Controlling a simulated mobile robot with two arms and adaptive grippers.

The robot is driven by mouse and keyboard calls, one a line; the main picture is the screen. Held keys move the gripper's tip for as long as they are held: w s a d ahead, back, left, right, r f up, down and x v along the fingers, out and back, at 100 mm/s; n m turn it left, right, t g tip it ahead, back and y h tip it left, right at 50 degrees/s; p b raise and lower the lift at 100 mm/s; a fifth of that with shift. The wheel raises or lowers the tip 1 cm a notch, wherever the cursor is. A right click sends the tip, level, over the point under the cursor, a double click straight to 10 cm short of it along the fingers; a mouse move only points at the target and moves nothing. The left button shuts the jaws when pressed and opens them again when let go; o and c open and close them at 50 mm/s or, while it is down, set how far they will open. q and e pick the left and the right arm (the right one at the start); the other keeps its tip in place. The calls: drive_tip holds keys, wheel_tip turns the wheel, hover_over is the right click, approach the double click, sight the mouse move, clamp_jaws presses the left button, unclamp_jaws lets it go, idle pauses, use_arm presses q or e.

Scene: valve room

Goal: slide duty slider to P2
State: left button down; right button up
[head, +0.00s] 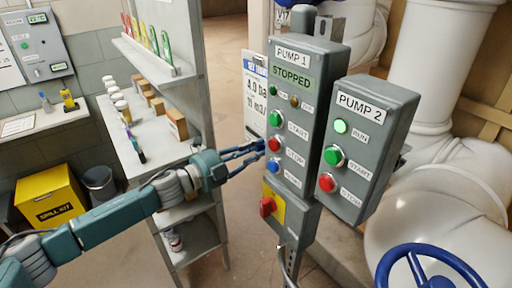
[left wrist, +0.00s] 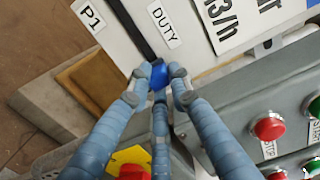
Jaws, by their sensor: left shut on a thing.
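The duty slider shows as a blue knob (left wrist: 158,76) in the left wrist view. It sits at the visible lower end of a dark slot (left wrist: 135,27) in a white panel. A "DUTY" label (left wrist: 165,25) is beside the slot and a "P1" label (left wrist: 90,14) is to its left. I see no P2 label. My left gripper (left wrist: 158,82) has its fingers shut around the blue knob. In the head view, the left gripper (head: 262,148) reaches the white board (head: 254,95) behind the pump 1 box; the slider is mostly hidden there. My right gripper is out of view.
The grey pump 1 box (head: 313,58), reading "STOPPED", stands close to the right of my fingers. The pump 2 box (head: 372,112) is further right, with a green lamp lit. A red switch (head: 267,206) is below. Shelves (head: 175,85) stand left; white pipes are right.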

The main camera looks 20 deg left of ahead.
use_arm(q)
drive_tip(key=shift+s+d+f+h, duration=0.2)
drive_tip(key=shift+d+f+h, duration=0.1)
drive_tip(key=shift+h, duration=0.2)
drive_tip(key=c, duration=1.6)
unclamp_jaws()
drive_tip(key=shift+r, duration=0.15)
drive_tip(key=shift+o, duration=0.2)
drive_tip(key=shift+a, duration=0.15)
drive_tip(key=shift+s+a, duration=0.15)
drive_tip(key=shift+a, duration=0.1)
drive_tip(key=v, duration=1.1)
drive_tip(key=shift+s+d+r, duration=0.15)
drive_tip(key=shift+s+r, duration=0.1)
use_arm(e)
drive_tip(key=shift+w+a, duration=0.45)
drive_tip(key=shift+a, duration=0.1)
